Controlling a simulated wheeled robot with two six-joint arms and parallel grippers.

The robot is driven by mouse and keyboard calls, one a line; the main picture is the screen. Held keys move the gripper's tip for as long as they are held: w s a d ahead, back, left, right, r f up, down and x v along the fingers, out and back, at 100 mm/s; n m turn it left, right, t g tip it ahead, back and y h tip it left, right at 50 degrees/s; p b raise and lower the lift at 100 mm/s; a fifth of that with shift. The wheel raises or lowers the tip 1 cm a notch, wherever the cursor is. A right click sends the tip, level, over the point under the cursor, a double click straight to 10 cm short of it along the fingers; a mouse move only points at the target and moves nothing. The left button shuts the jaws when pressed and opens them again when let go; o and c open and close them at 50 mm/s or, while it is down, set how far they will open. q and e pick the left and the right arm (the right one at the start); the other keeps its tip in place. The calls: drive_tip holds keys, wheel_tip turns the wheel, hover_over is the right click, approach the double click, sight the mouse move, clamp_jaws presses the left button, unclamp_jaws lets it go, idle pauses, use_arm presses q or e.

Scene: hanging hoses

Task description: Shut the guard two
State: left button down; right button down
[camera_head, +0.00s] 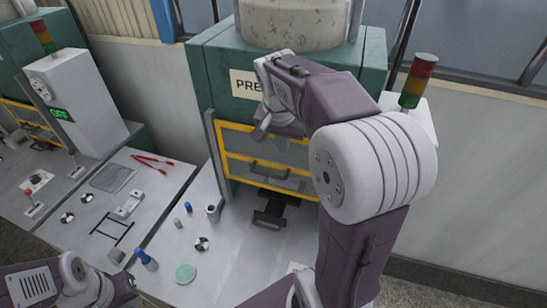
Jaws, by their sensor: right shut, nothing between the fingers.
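A yellow-framed clear guard (237,154) with a dark handle is on the front of the green press (212,75) in the middle. Its lower yellow bar stands above the bench, with a gap below it. A dark block (269,218) lies in front of that gap. My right gripper (261,133) is shut and empty, in front of the guard's upper part in this view; I cannot tell if it touches. My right arm hides the guard's right side. My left gripper (128,282) is low at the left, and its fingers are unclear.
A second green press with a yellow guard (30,119) stands at the far left, beside a white control box (72,100). Small pegs, a ring and a green disc (186,273) lie on the bench (235,255). Red-handled pliers (152,161) lie further left. A signal lamp (418,80) stands right.

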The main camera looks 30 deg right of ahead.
drive_tip(key=p, duration=0.1)
approach(285, 176)
drive_tip(key=p+x, duration=0.1)
drive_tip(key=x, duration=0.4)
drive_tip(key=shift+d+f+p, duration=0.2)
drive_tip(key=shift+f+p, duration=0.05)
drive_tip(key=shift+p, duration=0.1)
drive_tip(key=shift+w+a+f, duration=0.15)
drive_tip(key=shift+w+f, duration=0.1)
drive_tip(key=shift+f, duration=0.2)
drive_tip(key=shift+s, duration=0.1)
